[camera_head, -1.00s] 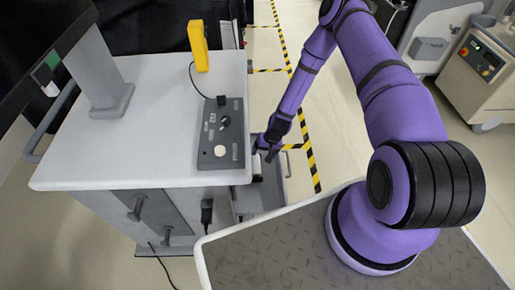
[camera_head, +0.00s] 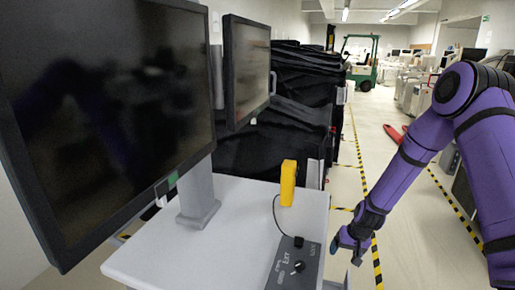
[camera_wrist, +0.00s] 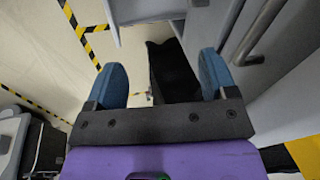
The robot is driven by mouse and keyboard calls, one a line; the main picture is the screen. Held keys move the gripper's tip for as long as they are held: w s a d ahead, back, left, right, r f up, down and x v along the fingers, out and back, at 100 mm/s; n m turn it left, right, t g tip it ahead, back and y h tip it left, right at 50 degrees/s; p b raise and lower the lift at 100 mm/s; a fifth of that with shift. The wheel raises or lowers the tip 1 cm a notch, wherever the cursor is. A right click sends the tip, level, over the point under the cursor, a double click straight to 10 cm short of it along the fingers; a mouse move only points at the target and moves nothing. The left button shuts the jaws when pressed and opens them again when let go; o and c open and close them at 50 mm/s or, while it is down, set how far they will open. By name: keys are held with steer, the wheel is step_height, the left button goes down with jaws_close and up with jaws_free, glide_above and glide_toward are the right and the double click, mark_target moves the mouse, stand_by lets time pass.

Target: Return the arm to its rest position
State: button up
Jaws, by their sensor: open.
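My arm is purple and reaches in from the right of the head view. My gripper (camera_head: 348,246) hangs low, just off the right edge of the grey cart (camera_head: 236,205). In the wrist view my gripper (camera_wrist: 162,75) has its two blue fingers wide apart. A black object (camera_wrist: 172,72) shows between and beyond the fingers; I cannot tell how far below it lies. Nothing is seen held.
On the cart are a control box (camera_head: 294,266), a yellow handheld device (camera_head: 288,183) and a large monitor (camera_head: 110,110). Black-covered carts (camera_head: 275,140) stand behind. A grey panel with a handle (camera_wrist: 262,35) is close at right. The striped-edged aisle (camera_head: 385,150) looks open.

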steer(key=s+r+t+h, duration=0.1)
steer(key=s+r, duration=0.2)
steer(key=r, duration=0.7)
steer(key=s+r+n, duration=0.1)
steer(key=s+r, duration=0.2)
steer(key=r, duration=0.8)
steer(key=s+r+t+h, duration=0.1)
steer(key=s+r, duration=0.2)
steer(key=r, duration=0.7)
steer(key=s+r, duration=0.7)
steer(key=s, duration=0.5)
steer(key=s+r+t, duration=0.1)
steer(key=s+r, duration=0.6)
steer(key=s, duration=0.5)
steer(key=shift+s+d, duration=0.3)
steer(key=shift+s, duration=0.1)
